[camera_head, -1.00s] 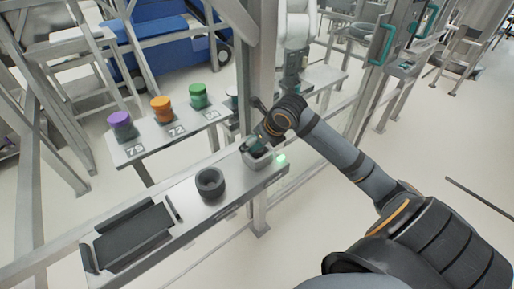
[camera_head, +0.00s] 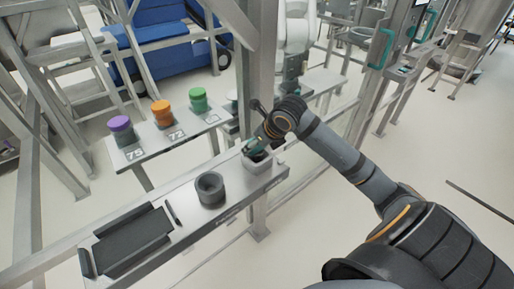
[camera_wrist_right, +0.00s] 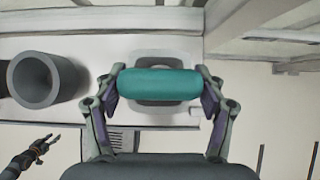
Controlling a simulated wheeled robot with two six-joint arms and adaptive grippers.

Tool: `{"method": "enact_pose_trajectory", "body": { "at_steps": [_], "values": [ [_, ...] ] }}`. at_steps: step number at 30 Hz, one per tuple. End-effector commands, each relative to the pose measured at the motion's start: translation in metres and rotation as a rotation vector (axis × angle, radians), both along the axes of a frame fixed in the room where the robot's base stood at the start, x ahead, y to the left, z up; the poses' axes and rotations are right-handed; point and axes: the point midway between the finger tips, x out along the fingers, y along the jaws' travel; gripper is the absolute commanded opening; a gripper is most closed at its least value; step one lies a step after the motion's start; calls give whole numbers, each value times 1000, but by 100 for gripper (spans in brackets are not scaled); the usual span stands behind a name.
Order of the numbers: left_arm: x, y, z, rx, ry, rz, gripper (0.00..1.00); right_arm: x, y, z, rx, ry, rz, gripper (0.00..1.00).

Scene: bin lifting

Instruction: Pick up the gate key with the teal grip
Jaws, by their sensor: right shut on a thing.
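The gate key's teal grip (camera_wrist_right: 160,84) lies crosswise between the fingers of my right gripper (camera_wrist_right: 160,88) in the right wrist view. The gripper is shut on it, one finger at each end. In the head view my right gripper (camera_head: 256,147) is at the grey key holder (camera_head: 268,170) on the right end of the metal shelf. The key's lower part is hidden, so I cannot tell whether it is clear of the holder. My left gripper (camera_wrist_right: 46,146) shows small at the lower left of the right wrist view, its fingers apart and empty.
A dark grey cup (camera_head: 210,189) stands on the shelf left of the holder, with a black tray (camera_head: 132,240) further left. Purple, orange and green-lidded jars stand on the rear shelf (camera_head: 150,147). A metal post (camera_head: 262,60) rises close behind my right gripper.

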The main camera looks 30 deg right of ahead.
Motion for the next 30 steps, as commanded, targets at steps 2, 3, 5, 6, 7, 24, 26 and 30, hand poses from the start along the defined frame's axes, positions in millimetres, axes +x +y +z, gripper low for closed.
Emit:
{"method": "enact_pose_trajectory", "body": {
  "at_steps": [2,3,5,6,7,24,26,30],
  "values": [
    [0,0,-3,0,0,0,40,1,0,9,-1,-6,1,31],
    [0,0,-4,0,0,0,40,1,0,15,-2,-6,2,31],
    [0,0,-7,0,0,0,40,1,0,26,-2,-8,2,31],
    [0,-1,-6,-1,0,0,40,-2,-2,30,-7,-6,1,31],
    [0,-1,-6,-1,0,0,40,-4,-3,32,-9,-5,2,31],
    [0,-1,-57,-1,-1,0,40,-37,-4,63,-10,-4,9,31],
    [0,-1,-65,-1,0,0,40,-39,-4,66,-11,-2,10,31],
    [0,-1,-83,-1,0,0,40,-45,-4,74,-9,-4,6,31]
  ]
}}
